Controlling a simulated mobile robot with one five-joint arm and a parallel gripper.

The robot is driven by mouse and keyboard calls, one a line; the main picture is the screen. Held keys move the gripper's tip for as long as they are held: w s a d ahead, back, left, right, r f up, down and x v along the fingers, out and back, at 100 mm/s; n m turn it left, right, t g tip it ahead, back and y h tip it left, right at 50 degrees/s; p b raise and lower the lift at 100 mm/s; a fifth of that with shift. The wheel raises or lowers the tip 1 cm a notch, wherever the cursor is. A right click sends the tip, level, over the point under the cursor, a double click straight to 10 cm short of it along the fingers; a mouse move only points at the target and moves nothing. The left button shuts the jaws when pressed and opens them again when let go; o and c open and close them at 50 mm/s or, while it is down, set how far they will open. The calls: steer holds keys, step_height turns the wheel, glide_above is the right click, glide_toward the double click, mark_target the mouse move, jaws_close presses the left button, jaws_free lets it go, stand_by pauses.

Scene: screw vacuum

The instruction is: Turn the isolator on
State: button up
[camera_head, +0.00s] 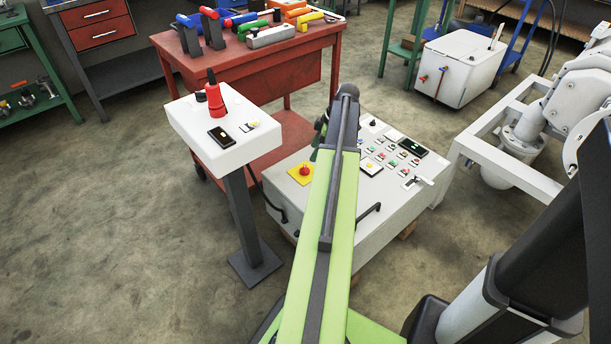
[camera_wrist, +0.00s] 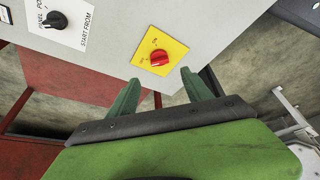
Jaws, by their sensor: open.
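The isolator is a red knob (camera_wrist: 160,58) on a yellow plate (camera_wrist: 173,47) on a light grey panel face in the wrist view. The plate has small marks at its top and left. The knob's grip lies roughly sideways; its exact setting is hard to read. My gripper (camera_wrist: 160,77) is open, its two green fingers either side of and just below the knob in the picture, with nothing between them. In the head view my arm reaches over the grey control cabinet (camera_head: 376,215) and hides much of my gripper (camera_head: 321,130).
A black selector knob (camera_wrist: 55,20) on a white label sits left of the isolator. In the head view, a red-and-yellow control (camera_head: 303,172) and several buttons lie on the cabinet top. A white pedestal (camera_head: 215,150) and a red tool bench (camera_head: 270,72) stand close by.

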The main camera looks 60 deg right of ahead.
mark_target(305, 167)
steer(key=b+x, duration=0.7)
steer(key=x, duration=0.2)
steer(key=shift+f, duration=0.35)
steer(key=shift+r, duration=0.15)
steer(key=shift+c, duration=0.2)
